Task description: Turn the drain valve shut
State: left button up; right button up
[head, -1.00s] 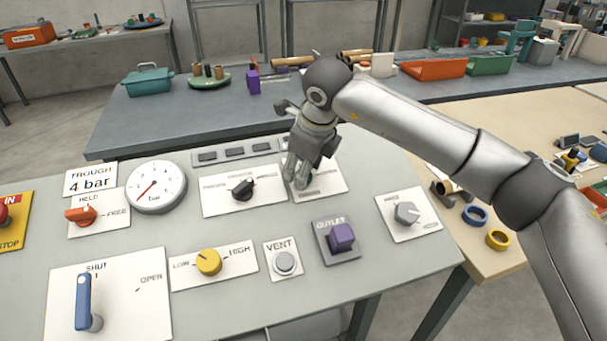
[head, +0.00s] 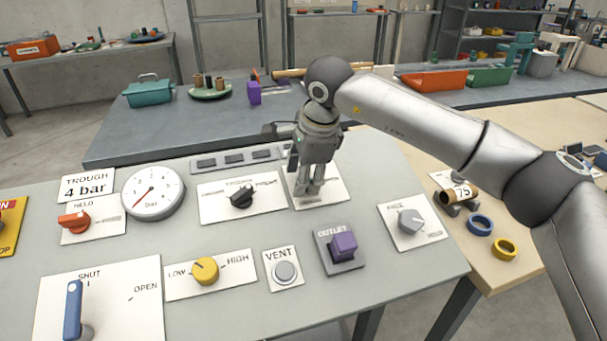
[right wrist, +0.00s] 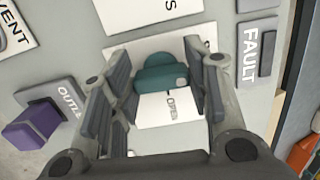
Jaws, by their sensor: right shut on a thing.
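My right gripper (head: 308,190) points down at a white plate (head: 335,193) on the grey panel, right of the black selector. In the right wrist view its fingers (right wrist: 163,88) stand on both sides of a teal knob (right wrist: 163,78), shut on it. The word OPEN shows on the plate beside the knob; no other word there is readable. In the head view the fingers hide the knob. A blue lever (head: 73,308) at the lower left stands upright at SHUT, with OPEN marked to its right. My left gripper is not in view.
Close by are the black selector (head: 241,196), a purple OUTLET knob (head: 343,246), a VENT button (head: 285,271), a yellow LOW/HIGH knob (head: 205,270) and a grey knob (head: 411,221). A gauge (head: 152,192) and an orange HELD knob (head: 74,220) are at the left.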

jog(key=shift+r+n, duration=0.1)
jog(key=shift+n, duration=0.3)
jog(key=o, duration=1)
jog(key=v, duration=1.2)
